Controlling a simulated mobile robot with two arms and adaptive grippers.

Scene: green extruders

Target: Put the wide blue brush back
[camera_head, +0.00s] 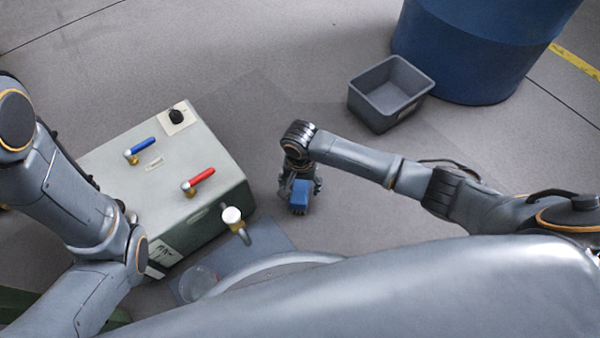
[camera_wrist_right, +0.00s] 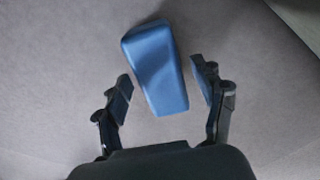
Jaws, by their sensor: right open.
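The wide blue brush (camera_head: 299,202) appears as a blue block at my right gripper (camera_head: 300,188), over the grey floor to the right of the pale machine box. In the right wrist view the brush (camera_wrist_right: 155,68) lies between the two spread fingers of my right gripper (camera_wrist_right: 163,80). No bristles or handle show, and I cannot tell whether the brush rests on the floor. My left arm is at the left of the head view, but its gripper is out of sight.
The machine box (camera_head: 212,222) has a blue lever (camera_head: 140,149), a red lever (camera_head: 200,178) and a white-capped tap (camera_head: 232,216). A clear cup (camera_head: 199,281) is below it. An empty grey bin (camera_head: 372,112) stands beside a large blue barrel (camera_head: 475,55). Floor between box and bin is clear.

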